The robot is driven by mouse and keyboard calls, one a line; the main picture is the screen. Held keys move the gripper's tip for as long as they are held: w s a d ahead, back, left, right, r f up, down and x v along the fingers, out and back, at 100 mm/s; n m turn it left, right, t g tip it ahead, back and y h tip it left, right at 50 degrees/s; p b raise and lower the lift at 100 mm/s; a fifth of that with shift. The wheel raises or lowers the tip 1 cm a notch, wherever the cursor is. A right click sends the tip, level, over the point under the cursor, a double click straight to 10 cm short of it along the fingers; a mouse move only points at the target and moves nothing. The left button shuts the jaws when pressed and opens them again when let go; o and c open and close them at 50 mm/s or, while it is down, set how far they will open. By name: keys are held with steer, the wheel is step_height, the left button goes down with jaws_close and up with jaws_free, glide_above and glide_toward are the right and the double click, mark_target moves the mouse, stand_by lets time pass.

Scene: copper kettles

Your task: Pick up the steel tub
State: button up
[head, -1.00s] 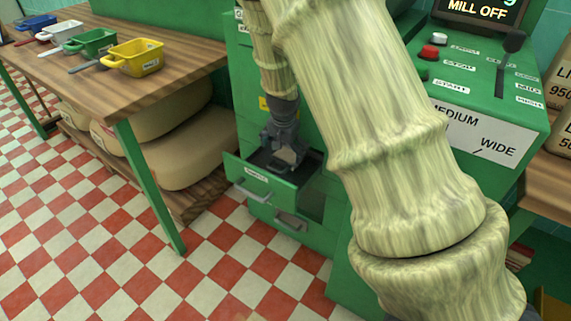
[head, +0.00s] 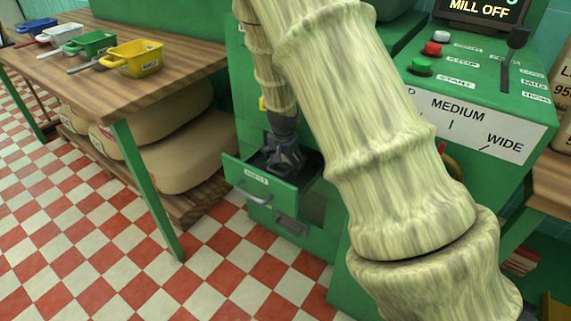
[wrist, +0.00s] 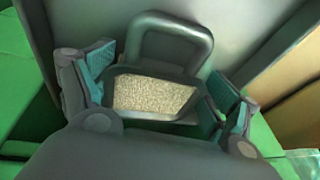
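The steel tub (wrist: 190,72) shows in the wrist view as a grey open tub with a loop handle, holding pale grain (wrist: 150,95). It sits in the pulled-out green drawer (head: 262,190) of the mill. My gripper (wrist: 160,92) is open, with one teal-padded finger on each side of the tub. The pads are close to its sides; I cannot tell whether they touch. In the head view my gripper (head: 287,160) is down inside the drawer and hides the tub.
The green mill (head: 455,75) with its buttons and lever stands at the right. A wooden table (head: 165,60) at the left carries several small coloured tubs, including a yellow one (head: 134,58). Large round sacks (head: 185,150) lie on its lower shelf. The checkered floor in front is clear.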

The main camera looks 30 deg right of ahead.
steer(key=shift+c, duration=0.7)
